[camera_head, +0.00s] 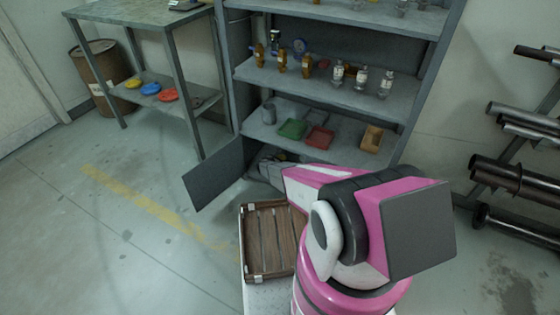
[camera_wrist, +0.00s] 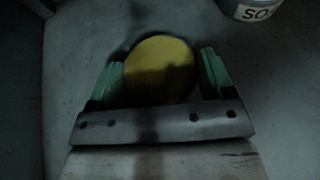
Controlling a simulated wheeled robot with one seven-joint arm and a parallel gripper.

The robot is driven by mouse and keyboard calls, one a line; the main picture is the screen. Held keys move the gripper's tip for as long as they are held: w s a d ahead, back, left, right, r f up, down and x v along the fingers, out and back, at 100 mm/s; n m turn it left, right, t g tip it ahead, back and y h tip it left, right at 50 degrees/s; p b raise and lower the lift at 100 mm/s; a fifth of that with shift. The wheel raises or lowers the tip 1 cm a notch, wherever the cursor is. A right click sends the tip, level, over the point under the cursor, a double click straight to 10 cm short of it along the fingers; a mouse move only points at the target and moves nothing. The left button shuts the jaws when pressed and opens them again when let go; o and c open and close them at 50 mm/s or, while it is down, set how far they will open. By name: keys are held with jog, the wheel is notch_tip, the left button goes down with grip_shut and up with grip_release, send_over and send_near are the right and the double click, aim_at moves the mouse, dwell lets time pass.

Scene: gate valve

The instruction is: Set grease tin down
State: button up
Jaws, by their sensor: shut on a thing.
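The grease tin (camera_wrist: 160,68) shows in the wrist view as a round yellow top between the two green finger pads. My gripper (camera_wrist: 161,72) is shut on it, with one finger on each side. A grey surface lies below the tin; I cannot tell whether the tin touches it. In the head view my gripper (camera_head: 266,168) is low at the cabinet's bottom, below the shelf with the trays, and partly hidden by the open door and my arm. The tin is hardly visible there.
A can with dark lettering (camera_wrist: 252,9) stands at the wrist view's top right. The grey cabinet (camera_head: 345,98) holds bottles, valves and green and red trays. Its open door (camera_head: 213,175) stands left of my gripper. Pipes (camera_head: 510,178) are racked at the right.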

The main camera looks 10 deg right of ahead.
jog(key=shift+f, duration=0.15)
jog(key=o, duration=1)
jog(key=shift+o, duration=0.2)
jog(key=shift+r, duration=0.25)
jog(key=v, duration=1.2)
jog(key=shift+f, duration=0.1)
